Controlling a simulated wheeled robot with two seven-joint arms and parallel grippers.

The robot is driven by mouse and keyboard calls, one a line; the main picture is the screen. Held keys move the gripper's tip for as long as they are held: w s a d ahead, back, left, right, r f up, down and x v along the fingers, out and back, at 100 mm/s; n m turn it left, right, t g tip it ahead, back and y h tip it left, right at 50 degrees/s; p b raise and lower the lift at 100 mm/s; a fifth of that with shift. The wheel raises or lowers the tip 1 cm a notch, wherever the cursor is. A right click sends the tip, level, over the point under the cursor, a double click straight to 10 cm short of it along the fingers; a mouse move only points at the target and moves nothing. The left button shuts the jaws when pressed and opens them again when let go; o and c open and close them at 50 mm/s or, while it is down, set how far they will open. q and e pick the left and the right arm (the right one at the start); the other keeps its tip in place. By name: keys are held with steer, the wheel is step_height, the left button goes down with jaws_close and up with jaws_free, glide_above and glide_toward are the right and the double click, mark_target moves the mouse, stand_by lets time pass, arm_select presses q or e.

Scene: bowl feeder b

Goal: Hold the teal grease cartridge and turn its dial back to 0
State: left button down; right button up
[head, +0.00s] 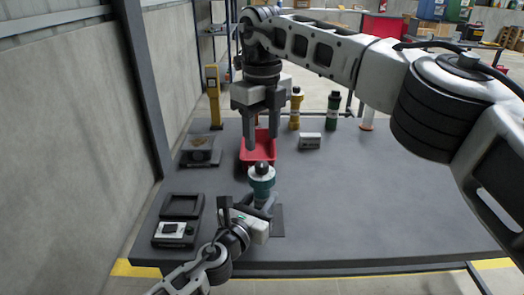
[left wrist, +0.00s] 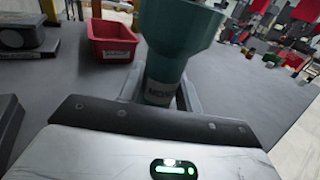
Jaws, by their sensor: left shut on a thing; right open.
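The teal grease cartridge (head: 262,186) stands upright near the front middle of the table, with a white and dark cap (head: 262,169) on top. My left gripper (head: 262,205) is shut on its narrower lower body. In the left wrist view the cartridge (left wrist: 182,35) rises between the fingers (left wrist: 160,95), with a pale label low on it; its top is out of that view. My right gripper (head: 262,142) points down, open and empty, above and behind the cartridge, apart from it. I cannot read the dial.
A red bin (head: 258,150) is behind the cartridge; it also shows in the left wrist view (left wrist: 112,40). Yellow (head: 295,110) and green (head: 333,112) cartridges and a small white box (head: 310,141) stand further back. Dark devices (head: 180,207) lie left. The table's right side (head: 400,190) is clear.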

mark_target(262, 163)
step_height(262, 163, up, 6)
steer(key=shift+f, duration=0.2)
arm_select(q)
steer(key=c, duration=0.9)
jaws_free()
steer(key=v, duration=1.2)
steer(key=shift+s, duration=0.15)
steer(key=b+v, duration=0.1)
steer(key=v, duration=0.6)
steer(key=shift+s+a, duration=0.2)
steer(key=shift+s, duration=0.15)
arm_select(e)
steer(key=shift+f, duration=0.75)
